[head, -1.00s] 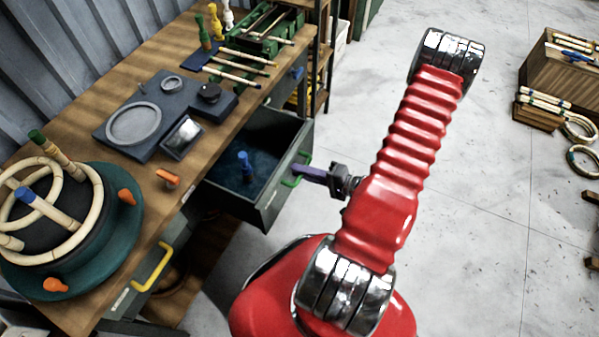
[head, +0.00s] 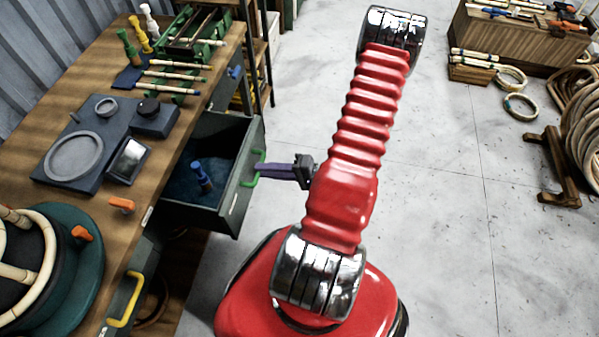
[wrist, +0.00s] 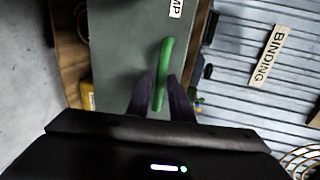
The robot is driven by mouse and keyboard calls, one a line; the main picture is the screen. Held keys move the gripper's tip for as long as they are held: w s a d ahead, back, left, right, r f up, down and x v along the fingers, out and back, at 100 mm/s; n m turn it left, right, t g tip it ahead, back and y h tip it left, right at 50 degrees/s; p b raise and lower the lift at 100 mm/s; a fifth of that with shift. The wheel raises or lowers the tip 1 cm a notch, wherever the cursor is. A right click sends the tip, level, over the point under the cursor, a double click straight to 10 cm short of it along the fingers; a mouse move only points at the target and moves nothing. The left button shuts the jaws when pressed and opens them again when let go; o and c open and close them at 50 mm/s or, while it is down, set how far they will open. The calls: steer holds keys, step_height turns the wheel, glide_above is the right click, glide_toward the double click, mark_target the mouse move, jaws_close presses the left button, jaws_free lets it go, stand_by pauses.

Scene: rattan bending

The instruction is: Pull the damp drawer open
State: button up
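The damp drawer (head: 228,205) is a grey-green drawer under the workbench and stands well out from it. Its dark interior shows, with a blue-topped peg (head: 202,178) inside. Its green handle (head: 252,170) is on the front face. In the wrist view the green handle (wrist: 163,72) runs between my two dark fingers, and part of a label ending in "MP" (wrist: 176,8) shows on the drawer front. My gripper (head: 260,170) reaches the handle from the right, and its fingers (wrist: 161,85) appear closed on it from both sides.
The workbench (head: 165,150) carries a dark fixture, a round jig (head: 75,265) and a green tool tray (head: 195,35). A yellow-handled drawer (head: 127,300) is nearer me. A shelf rack (head: 265,60) stands behind the open drawer. Floor to the right is clear up to rattan coils (head: 585,120).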

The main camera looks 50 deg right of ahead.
steer(key=v, duration=1.1)
steer(key=shift+a+f, duration=0.1)
steer(key=shift+f, duration=0.05)
stand_by(0.5)
